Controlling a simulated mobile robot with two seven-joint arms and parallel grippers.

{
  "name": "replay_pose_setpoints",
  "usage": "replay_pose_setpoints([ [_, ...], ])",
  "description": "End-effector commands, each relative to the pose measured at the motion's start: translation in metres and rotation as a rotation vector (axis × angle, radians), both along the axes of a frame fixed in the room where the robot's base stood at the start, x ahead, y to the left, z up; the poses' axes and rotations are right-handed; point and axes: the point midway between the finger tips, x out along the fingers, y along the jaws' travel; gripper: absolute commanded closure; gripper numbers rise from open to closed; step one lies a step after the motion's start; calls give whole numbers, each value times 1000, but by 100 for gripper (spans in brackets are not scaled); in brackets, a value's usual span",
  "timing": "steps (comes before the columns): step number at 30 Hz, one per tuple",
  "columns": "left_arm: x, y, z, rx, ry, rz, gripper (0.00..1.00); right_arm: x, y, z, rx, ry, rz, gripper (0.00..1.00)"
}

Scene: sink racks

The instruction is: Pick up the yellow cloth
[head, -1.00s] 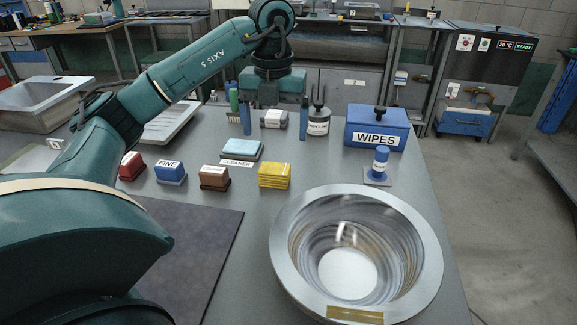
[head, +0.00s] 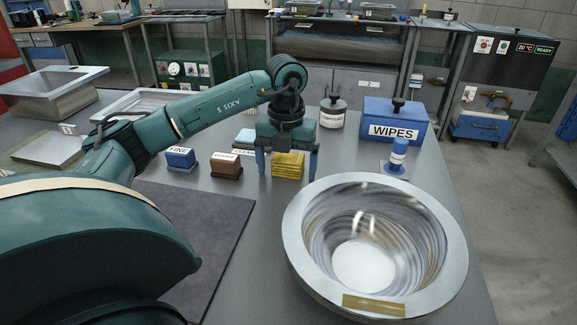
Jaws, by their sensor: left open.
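The yellow cloth (head: 288,166) is a folded stack on the grey bench, behind and left of the large metal bowl. My left gripper (head: 287,172) points down over it, open, with one blue finger at the cloth's left and the other at its right. The fingers look apart from the cloth, though I cannot tell exactly how low they are against it. The gripper's body hides part of the cloth's back. My right gripper is not in view.
The metal bowl (head: 442,225) stands at the front right. A brown block (head: 226,168) and a blue block (head: 181,161) sit left of the cloth. A pale blue cloth (head: 245,139) is partly hidden behind. A blue WIPES box (head: 393,122) and a blue-and-white dispenser (head: 397,157) stand right.

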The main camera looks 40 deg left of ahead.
Motion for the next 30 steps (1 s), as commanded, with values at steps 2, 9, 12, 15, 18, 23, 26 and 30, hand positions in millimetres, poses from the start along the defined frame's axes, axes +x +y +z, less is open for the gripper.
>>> replay_pose_setpoints([
  [2, 0, 0, 0, 0, 0, 0, 11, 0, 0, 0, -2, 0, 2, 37],
  [9, 0, 0, 0, 0, 0, 0, 22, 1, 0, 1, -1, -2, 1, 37],
  [12, 0, 0, 0, 0, 0, 0, 30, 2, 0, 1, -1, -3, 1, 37],
  [15, 0, 0, 0, 0, 0, 0, 38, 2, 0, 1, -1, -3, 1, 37],
  [18, 0, 0, 0, 0, 0, 0, 46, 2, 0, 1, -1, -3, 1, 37],
  [23, 0, 0, 0, 0, 0, 0, 59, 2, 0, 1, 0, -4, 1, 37],
  [26, 0, 0, 0, 0, 0, 0, 59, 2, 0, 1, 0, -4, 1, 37],
  [30, 0, 0, 3, 0, -1, 0, 59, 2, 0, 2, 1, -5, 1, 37],
])
